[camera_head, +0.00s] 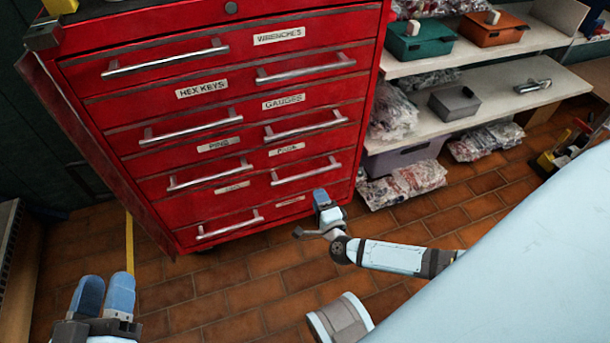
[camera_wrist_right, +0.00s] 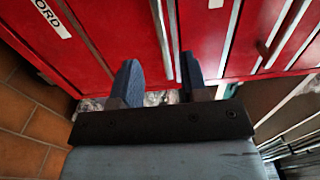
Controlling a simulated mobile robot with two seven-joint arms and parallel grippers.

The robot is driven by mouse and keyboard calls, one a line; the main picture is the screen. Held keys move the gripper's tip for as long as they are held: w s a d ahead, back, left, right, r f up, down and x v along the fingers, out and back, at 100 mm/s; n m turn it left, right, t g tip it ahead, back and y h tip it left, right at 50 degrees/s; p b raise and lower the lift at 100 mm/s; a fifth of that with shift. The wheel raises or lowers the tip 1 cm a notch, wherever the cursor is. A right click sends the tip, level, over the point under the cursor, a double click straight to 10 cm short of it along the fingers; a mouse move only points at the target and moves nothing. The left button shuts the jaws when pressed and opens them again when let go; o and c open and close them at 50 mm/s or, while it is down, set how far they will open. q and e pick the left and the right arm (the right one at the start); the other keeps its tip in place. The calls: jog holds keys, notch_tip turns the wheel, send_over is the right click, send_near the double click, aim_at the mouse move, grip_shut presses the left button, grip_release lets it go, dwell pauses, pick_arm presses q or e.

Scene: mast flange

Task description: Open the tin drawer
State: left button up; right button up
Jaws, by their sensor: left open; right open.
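The red tool cabinet (camera_head: 235,110) has labelled drawers with silver bar handles, and all the drawers look shut. I cannot read "tin" on any label; the lower-left label (camera_head: 233,187) and the lower-right label (camera_head: 290,201) are too small to read in the head view. My right gripper (camera_head: 322,196) is open at the cabinet's lower right. In the right wrist view its fingers (camera_wrist_right: 160,82) point at the red front, with a silver bar (camera_wrist_right: 162,35) lying between their directions; contact cannot be told. A label ending "ORD" (camera_wrist_right: 52,17) shows at left. My left gripper (camera_head: 105,292) is open and empty at lower left.
White shelves (camera_head: 465,115) with a teal box (camera_head: 420,42), an orange box (camera_head: 492,30) and bagged goods stand right of the cabinet. A pale blue surface (camera_head: 530,240) fills the lower right. Tiled floor (camera_head: 235,285) lies open before the cabinet.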

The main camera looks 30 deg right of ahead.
aim_at(308, 176)
jog(key=b+x, duration=0.3)
jog(key=x, duration=0.7)
jog(key=shift+w+a, duration=0.1)
jog(key=shift+w, duration=0.05)
pick_arm(q)
notch_tip(308, 176, down, 5)
jog(key=shift+d+f+g, duration=0.1)
jog(key=shift+d+g, duration=0.05)
jog(key=shift+g, duration=0.95)
pick_arm(e)
grip_shut()
